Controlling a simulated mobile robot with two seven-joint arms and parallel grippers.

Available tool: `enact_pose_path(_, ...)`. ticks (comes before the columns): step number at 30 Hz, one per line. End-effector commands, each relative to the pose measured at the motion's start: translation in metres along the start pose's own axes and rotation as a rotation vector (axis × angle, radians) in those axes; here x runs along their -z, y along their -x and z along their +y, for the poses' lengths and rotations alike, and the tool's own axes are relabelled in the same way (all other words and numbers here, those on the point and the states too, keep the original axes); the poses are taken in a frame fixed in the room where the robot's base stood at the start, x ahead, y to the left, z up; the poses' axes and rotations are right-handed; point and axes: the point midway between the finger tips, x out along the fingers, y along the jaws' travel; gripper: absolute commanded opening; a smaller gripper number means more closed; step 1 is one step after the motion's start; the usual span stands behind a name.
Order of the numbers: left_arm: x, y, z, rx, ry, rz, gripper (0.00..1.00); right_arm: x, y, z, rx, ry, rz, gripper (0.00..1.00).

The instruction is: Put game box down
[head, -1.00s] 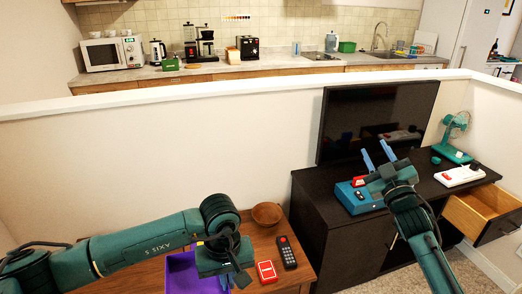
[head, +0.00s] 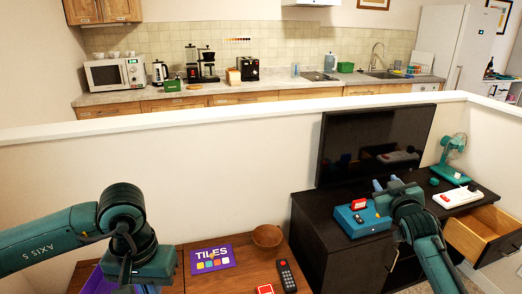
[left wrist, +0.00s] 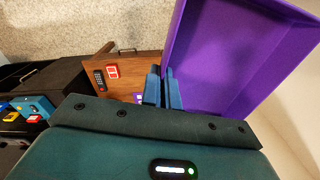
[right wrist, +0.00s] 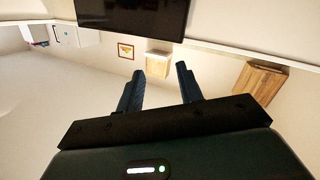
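An open purple box half (left wrist: 225,60) fills the upper right of the left wrist view. A piece of it shows at the lower left of the head view (head: 96,281). My left gripper (left wrist: 162,75) is at its edge, with the two fingers close together, apparently pinching one wall. In the head view its fingers are hidden below the wrist. A flat purple panel marked TILES (head: 212,259) lies on the brown wooden table (head: 186,279). My right gripper (right wrist: 160,76) is open and empty; in the head view (head: 388,184) it is over the dark cabinet.
A brown bowl (head: 267,235), a black remote (head: 287,274) and a red card box (head: 265,289) are on the table's right part. The dark cabinet (head: 309,210) holds a blue device (head: 362,218), a television (head: 374,145) and a fan (head: 454,150). Its drawer (head: 487,236) is open.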

Motion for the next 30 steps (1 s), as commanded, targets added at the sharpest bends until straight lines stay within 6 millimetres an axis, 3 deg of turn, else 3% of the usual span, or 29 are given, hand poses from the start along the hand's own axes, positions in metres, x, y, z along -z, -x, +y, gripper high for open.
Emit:
enact_pose_path(8,0.001,0.0,0.001,0.0,0.002,0.001,0.0,-0.076,0.056,-0.073,0.117,-0.005,-0.085,0.36)
enact_pose_path(14,0.001,0.0,0.001,0.0,0.003,0.001,0.0,-0.138,0.131,-0.139,0.229,-0.037,-0.173,0.36)
enact_pose_path(18,0.001,0.0,0.001,0.0,0.003,0.001,0.0,-0.171,0.196,-0.179,0.305,-0.077,-0.241,0.36)
enact_pose_path(24,0.001,0.0,0.001,0.0,0.003,0.001,0.0,-0.199,0.291,-0.221,0.391,-0.151,-0.339,0.36)
enact_pose_path(30,0.001,0.0,0.001,0.0,0.003,0.001,0.0,-0.205,0.352,-0.24,0.433,-0.21,-0.407,0.36)
